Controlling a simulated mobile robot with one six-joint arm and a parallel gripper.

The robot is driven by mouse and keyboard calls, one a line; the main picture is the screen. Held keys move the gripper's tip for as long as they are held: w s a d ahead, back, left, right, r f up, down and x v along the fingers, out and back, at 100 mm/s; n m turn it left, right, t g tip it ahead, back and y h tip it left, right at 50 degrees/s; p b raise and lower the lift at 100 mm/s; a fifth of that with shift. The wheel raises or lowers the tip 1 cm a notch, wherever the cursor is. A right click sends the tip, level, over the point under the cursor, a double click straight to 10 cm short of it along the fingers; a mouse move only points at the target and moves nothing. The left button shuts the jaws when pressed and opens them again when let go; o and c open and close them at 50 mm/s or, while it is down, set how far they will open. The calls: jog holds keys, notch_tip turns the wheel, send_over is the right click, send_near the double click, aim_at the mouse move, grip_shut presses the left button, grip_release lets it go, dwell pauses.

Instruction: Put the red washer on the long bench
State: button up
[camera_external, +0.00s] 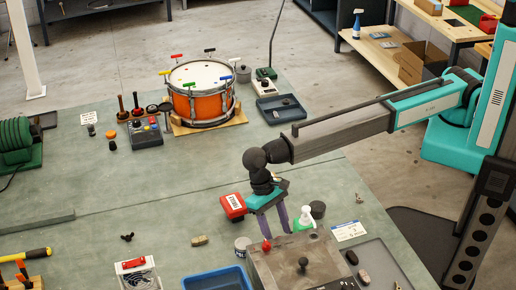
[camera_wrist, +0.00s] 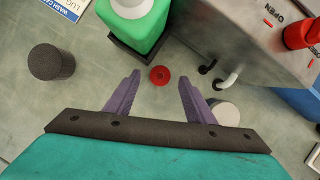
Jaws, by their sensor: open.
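The red washer (camera_wrist: 160,75) is a small flat ring lying on a grey-green worktop. In the wrist view it shows between my gripper's (camera_wrist: 159,77) two purple fingertips, with space on both sides. My gripper is open and empty. In the external view my gripper (camera_external: 277,235) points down by a metal box (camera_external: 300,262); I cannot make out the washer there. A large grey-green worktop (camera_external: 150,190) fills the middle of the external view; I cannot tell for sure which part is the long bench.
A green pump bottle (camera_wrist: 140,30) stands just beyond the washer. The metal box with a red knob (camera_wrist: 298,35) is to the right. A dark cylinder (camera_wrist: 52,62) stands left, and a pale jar (camera_wrist: 225,112) is near the right finger. An orange drum (camera_external: 203,102) stands farther back.

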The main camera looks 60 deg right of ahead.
jog(key=shift+s+f, duration=0.2)
jog(key=shift+f, duration=0.3)
jog(key=c, duration=1.2)
jog(key=shift+c, duration=0.2)
jog(key=shift+r, duration=0.15)
notch_tip(320, 180, up, 18)
jog(key=b, duration=0.5)
jog(key=shift+w, duration=0.1)
dwell(0.3)
